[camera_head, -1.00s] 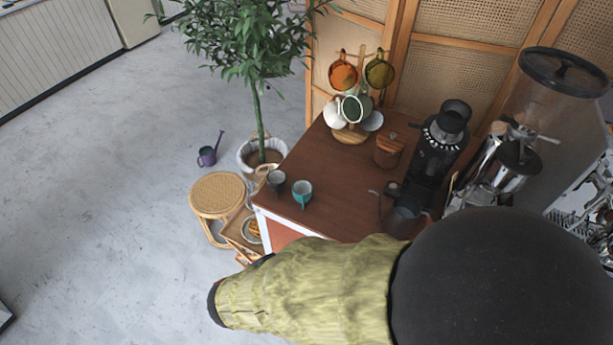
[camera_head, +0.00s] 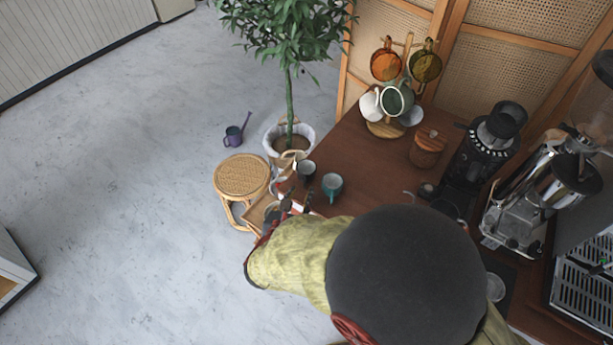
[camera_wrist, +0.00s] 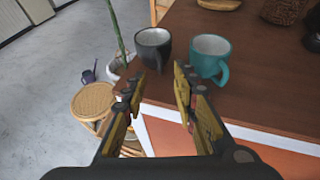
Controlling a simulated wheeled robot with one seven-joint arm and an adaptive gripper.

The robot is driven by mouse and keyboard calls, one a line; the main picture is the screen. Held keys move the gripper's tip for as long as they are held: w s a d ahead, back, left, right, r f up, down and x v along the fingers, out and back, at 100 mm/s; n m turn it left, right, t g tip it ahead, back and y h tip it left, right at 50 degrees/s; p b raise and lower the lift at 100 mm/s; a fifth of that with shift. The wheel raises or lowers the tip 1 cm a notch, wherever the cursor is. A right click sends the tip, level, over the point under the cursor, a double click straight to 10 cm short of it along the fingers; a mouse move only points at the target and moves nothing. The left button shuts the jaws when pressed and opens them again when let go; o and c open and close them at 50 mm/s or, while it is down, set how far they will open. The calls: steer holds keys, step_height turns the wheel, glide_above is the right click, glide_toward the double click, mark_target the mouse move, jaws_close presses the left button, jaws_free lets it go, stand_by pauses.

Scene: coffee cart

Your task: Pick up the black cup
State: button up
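The black cup (camera_wrist: 153,46) stands upright near the table's corner, its handle toward my gripper in the wrist view. In the head view the black cup (camera_head: 306,170) is beside the teal cup (camera_head: 332,186). The teal cup (camera_wrist: 209,57) stands just to its right in the wrist view, with a small gap between them. My gripper (camera_wrist: 157,83) is open and empty, its fingers spread just short of the black cup and apart from it. In the head view my gripper (camera_head: 284,208) is partly hidden by my arm.
The wooden table (camera_head: 360,160) also holds a mug tree (camera_head: 384,128), a wooden canister (camera_head: 428,148), a black grinder (camera_head: 487,150) and an espresso machine (camera_head: 545,185). A potted plant (camera_head: 290,140) and a wicker stool (camera_head: 242,177) stand beyond the table's left edge.

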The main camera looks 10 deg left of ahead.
mark_target(303, 196)
steer(key=x, duration=0.3)
steer(key=shift+w+b, duration=0.2)
steer(key=shift+b, duration=0.2)
steer(key=shift+c, duration=1.1)
jaws_close()
